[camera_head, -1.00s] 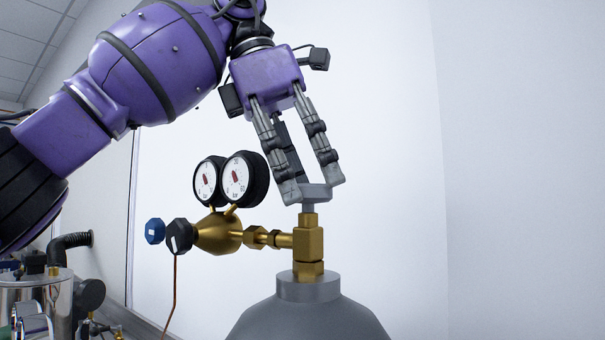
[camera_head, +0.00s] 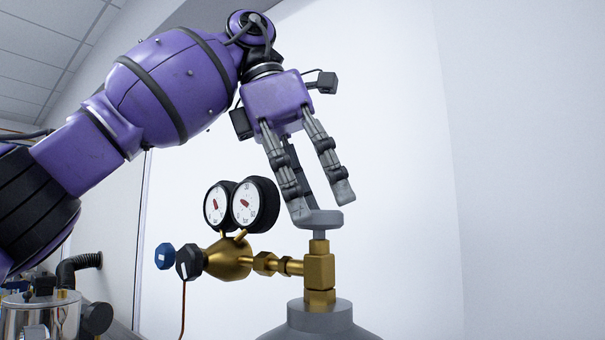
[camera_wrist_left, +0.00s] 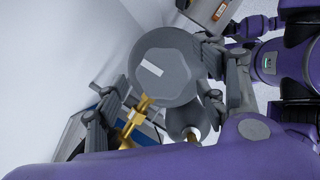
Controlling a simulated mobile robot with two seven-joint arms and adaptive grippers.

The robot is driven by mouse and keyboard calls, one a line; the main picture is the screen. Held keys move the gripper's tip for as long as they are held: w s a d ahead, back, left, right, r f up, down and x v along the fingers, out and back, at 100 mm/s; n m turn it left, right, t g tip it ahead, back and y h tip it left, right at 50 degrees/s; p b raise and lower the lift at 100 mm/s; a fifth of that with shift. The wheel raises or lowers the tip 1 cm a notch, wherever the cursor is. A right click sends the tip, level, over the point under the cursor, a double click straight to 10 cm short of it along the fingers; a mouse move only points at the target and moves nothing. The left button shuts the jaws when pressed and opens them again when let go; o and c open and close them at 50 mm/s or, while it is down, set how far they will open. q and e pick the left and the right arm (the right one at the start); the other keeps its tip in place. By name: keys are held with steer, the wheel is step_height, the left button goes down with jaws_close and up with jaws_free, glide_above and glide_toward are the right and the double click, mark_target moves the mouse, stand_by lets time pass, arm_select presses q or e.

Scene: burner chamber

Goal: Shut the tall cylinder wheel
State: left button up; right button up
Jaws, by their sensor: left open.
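The tall cylinder wheel (camera_head: 322,219) is a flat grey disc on a stem above a brass valve (camera_head: 319,270). The valve stands on the neck of the grey cylinder (camera_head: 320,316). My left gripper (camera_head: 321,201) points down at the wheel with its fingers open and spread. Its fingertips are at or just above the wheel's rim; I cannot tell whether they touch it. In the left wrist view the wheel (camera_wrist_left: 168,68) shows as a round grey face with a white mark, between the spread fingers. My right gripper is not in view.
Two round gauges (camera_head: 254,204) and a brass regulator (camera_head: 228,258) stick out left of the valve, close below my left arm. A blue knob (camera_head: 165,256) and a black knob (camera_head: 189,262) are at its end. Free space lies to the right.

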arm_select(q)
steer(key=v, duration=0.7)
stand_by(0.3)
